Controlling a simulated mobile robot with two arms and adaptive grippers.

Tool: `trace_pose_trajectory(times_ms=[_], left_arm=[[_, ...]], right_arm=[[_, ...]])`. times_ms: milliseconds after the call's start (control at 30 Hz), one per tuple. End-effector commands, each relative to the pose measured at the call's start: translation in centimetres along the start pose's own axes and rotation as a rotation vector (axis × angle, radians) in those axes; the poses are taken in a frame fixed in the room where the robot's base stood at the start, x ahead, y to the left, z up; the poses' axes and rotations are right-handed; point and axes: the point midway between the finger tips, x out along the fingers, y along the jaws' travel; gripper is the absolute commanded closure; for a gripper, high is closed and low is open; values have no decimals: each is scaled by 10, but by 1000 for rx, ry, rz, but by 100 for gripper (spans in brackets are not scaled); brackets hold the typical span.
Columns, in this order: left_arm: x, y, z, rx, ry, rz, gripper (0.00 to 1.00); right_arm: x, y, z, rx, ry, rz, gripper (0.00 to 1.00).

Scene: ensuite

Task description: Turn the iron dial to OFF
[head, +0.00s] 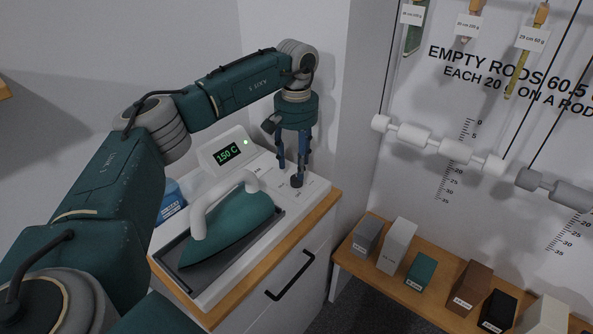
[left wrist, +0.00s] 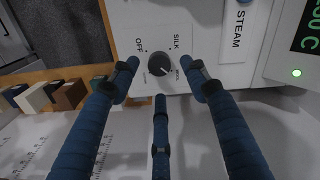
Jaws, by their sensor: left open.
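The iron dial (left wrist: 161,64) is a small dark round knob on a white panel. In the left wrist view OFF is printed to its left and SILK above right. A pale mark on the knob appears to point to the lower right, away from OFF. My left gripper (left wrist: 159,76) is open, its blue fingers spread around the dial; I cannot tell whether they touch it. In the head view the left gripper (head: 292,175) points down over the dial at the station's right end. The display (head: 228,153) reads 150 C with a green light lit. My right gripper is not in view.
A teal iron (head: 230,226) with a white handle rests on the station, left of the dial. A STEAM label with a blue part (left wrist: 240,22) is near the dial. A wooden bench (head: 377,273) with several blocks stands to the right. Weighing rods hang on the wall.

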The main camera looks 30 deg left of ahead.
Motion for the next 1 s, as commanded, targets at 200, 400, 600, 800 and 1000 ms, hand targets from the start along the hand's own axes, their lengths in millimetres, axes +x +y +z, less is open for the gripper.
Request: trace_pose_trajectory(times_ms=[200,400,600,800,1000], left_arm=[[31,0,1,0,-3,1,54],[42,1,0,0,-1,2,54],[42,1,0,0,0,2,54],[42,1,0,0,0,2,88],[42,1,0,-3,0,2,99]], right_arm=[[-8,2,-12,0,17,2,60],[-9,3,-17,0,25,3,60],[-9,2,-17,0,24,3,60],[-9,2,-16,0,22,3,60],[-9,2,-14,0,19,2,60]])
